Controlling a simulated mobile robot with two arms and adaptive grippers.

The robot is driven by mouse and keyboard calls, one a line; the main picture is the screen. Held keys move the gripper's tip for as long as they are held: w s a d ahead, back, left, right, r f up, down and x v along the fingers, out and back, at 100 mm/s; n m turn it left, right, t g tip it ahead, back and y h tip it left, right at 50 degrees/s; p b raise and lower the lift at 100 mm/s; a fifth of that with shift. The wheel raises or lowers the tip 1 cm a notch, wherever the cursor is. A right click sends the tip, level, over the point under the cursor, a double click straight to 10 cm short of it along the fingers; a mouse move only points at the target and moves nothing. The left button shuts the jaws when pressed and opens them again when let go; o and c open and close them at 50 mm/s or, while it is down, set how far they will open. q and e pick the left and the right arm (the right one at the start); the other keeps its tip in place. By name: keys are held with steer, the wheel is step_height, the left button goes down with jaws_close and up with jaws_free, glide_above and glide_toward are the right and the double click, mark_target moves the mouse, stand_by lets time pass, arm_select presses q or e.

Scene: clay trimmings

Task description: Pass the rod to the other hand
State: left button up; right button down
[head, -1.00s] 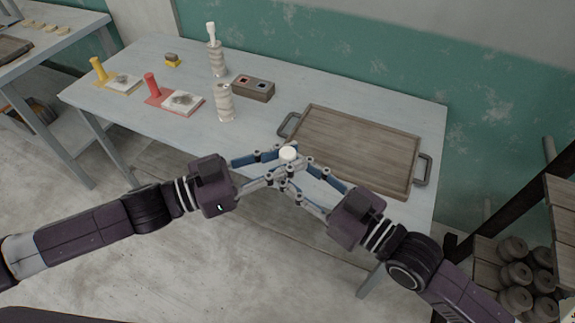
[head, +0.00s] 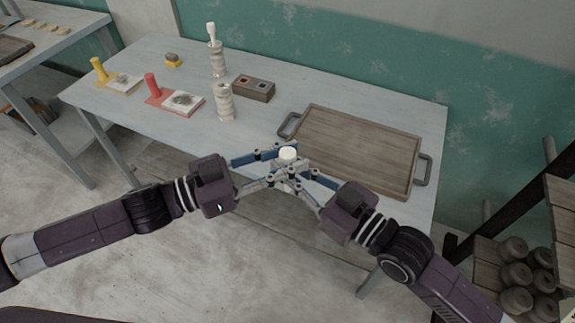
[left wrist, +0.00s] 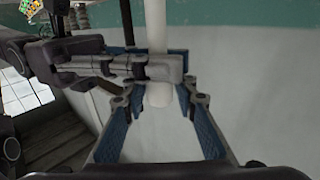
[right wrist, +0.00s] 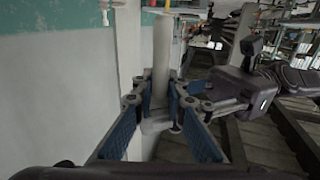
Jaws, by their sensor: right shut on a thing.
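The rod is white and upright; its pale top (head: 288,153) shows in the head view between my two grippers. In the left wrist view the rod (left wrist: 157,40) stands between my left gripper's blue-padded fingers, with gaps at its sides. My left gripper (head: 277,166) is open around the rod. My right gripper (head: 294,176) meets it from the right and is shut on the rod. In the right wrist view the rod (right wrist: 161,60) rises from between the right fingertips. The fingers of both grippers overlap in the head view, hiding the rod's lower part.
A wooden tray (head: 350,146) with dark handles lies on the table (head: 150,65) just behind my grippers. Further left stand ribbed pale columns (head: 225,103), a brown box with two openings (head: 253,88), and red (head: 152,86) and yellow (head: 98,69) posts. The grippers are at the table's front edge.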

arm_select(q)
steer(key=shift+o, duration=1.4)
